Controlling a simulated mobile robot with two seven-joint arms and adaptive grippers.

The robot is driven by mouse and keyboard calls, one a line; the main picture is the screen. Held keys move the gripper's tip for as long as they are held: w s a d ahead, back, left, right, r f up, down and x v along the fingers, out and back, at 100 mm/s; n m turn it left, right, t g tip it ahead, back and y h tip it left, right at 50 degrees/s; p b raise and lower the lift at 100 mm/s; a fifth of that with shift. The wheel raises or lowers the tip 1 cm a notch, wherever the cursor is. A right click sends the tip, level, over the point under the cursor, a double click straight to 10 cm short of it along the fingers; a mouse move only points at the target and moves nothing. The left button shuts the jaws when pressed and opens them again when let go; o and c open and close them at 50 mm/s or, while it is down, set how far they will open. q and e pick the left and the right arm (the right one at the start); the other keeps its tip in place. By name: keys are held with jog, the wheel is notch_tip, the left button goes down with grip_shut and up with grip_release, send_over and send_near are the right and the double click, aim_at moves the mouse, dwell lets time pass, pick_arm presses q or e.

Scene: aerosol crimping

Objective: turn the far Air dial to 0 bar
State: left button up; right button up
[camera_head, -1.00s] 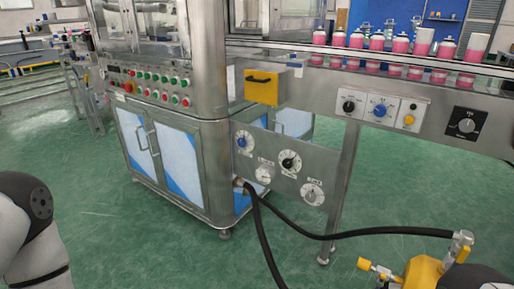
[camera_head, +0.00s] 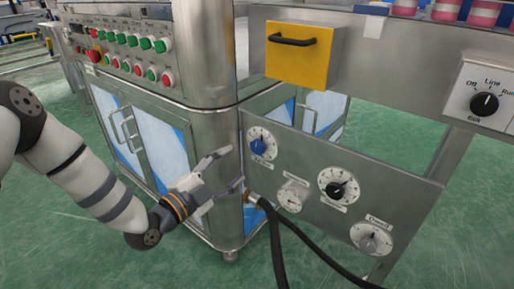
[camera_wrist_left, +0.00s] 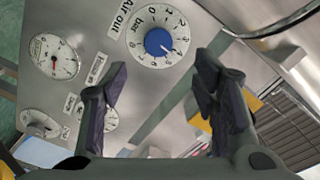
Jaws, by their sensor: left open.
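The far Air dial is a blue knob on a round white scale at the upper left of the low steel panel (camera_head: 258,147). In the left wrist view the blue knob (camera_wrist_left: 158,41) sits at the top centre beside the words "Air out" and "bar"; its exact reading is hard to make out. My left gripper (camera_head: 235,168) is open and empty, just left of the dial and apart from it. In the wrist view its two fingers (camera_wrist_left: 161,72) stand apart below the dial.
A small gauge (camera_head: 291,196), a black-knob dial (camera_head: 337,187) and a grey-knob dial (camera_head: 371,238) share the panel. Black hoses (camera_head: 276,240) leave it below the Air dial. A yellow box (camera_head: 303,50) juts out above. The cabinet corner (camera_head: 212,110) stands behind my gripper.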

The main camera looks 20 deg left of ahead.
aim_at(256, 148)
pick_arm(q)
jog(key=b+x, duration=0.1)
jog(key=x, duration=0.3)
jog(key=b+x, duration=0.1)
jog(key=x, duration=0.3)
jog(key=shift+w+d+f, duration=0.2)
jog(key=shift+w+f, duration=0.05)
jog(key=shift+w, duration=0.1)
jog(key=shift+w+d+r, duration=0.1)
jog(key=shift+w, duration=0.25)
jog(key=shift+c, duration=0.5)
jog(key=c, duration=1.1)
